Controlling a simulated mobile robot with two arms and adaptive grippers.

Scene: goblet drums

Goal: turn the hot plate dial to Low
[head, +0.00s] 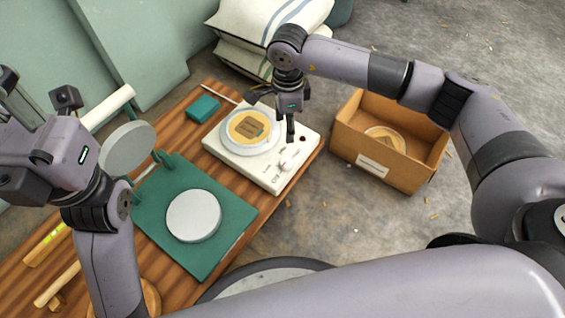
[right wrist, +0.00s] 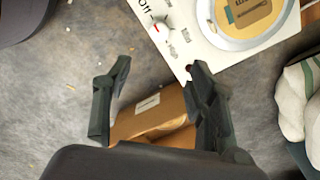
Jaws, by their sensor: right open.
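The white hot plate (head: 222,150) stands on the wooden table, with a round plate carrying a tan labelled disc (head: 249,127) on top. Its white dial (head: 287,163) is on the front corner; it also shows in the right wrist view (right wrist: 160,24), with a red mark beside it and the words Off and High around it. The dial's exact setting is too small to tell. My right gripper (head: 290,130) is over the hot plate, close to the dial; its open, empty fingers show in the right wrist view (right wrist: 160,66). My left gripper (head: 22,100) is at the left edge, its fingers unclear.
A cardboard box (head: 375,174) with a round tan item stands on the floor right of the table. Sacks (head: 262,22) lie beyond the table.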

